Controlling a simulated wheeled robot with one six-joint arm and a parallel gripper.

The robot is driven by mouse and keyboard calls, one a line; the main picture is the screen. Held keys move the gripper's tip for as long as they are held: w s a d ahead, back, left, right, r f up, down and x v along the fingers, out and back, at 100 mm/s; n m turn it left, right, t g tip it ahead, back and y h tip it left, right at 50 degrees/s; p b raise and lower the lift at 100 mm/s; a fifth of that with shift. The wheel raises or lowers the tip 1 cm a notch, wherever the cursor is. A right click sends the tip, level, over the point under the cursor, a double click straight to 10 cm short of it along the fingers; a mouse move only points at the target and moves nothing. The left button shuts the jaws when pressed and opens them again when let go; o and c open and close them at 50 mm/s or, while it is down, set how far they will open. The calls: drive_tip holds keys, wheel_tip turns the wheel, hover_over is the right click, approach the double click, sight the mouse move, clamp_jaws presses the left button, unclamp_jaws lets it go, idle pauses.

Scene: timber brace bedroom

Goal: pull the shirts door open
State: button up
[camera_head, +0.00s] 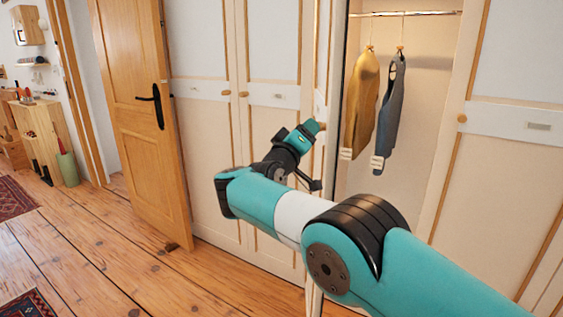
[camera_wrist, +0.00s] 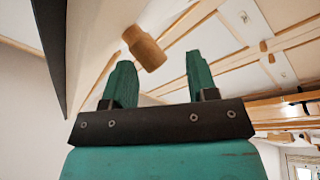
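The shirts door (camera_head: 322,55) is a pale, wood-trimmed wardrobe leaf in the head view. It stands swung out and is seen at a steep angle beside an open compartment. A yellow shirt (camera_head: 362,98) and a grey-blue garment (camera_head: 391,110) hang inside. My gripper (camera_head: 309,131) is at the door's wooden knob, which is partly hidden in the head view. In the wrist view my gripper (camera_wrist: 160,62) has its two green fingers apart. The knob (camera_wrist: 146,48) shows near the left fingertip, not clamped between the fingers. Whether it touches that finger I cannot tell.
Closed wardrobe doors (camera_head: 270,90) stand left of the compartment, and another door (camera_head: 510,110) stands to its right. A wooden room door (camera_head: 135,100) with a black handle stands open farther left.

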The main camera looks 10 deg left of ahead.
drive_tip(key=b+v, duration=1.4)
drive_tip(key=b, duration=0.8)
drive_tip(key=shift+s+a+b, duration=0.15)
drive_tip(key=shift+s+b, duration=0.2)
drive_tip(key=shift+s, duration=0.05)
drive_tip(key=shift+r, duration=0.2)
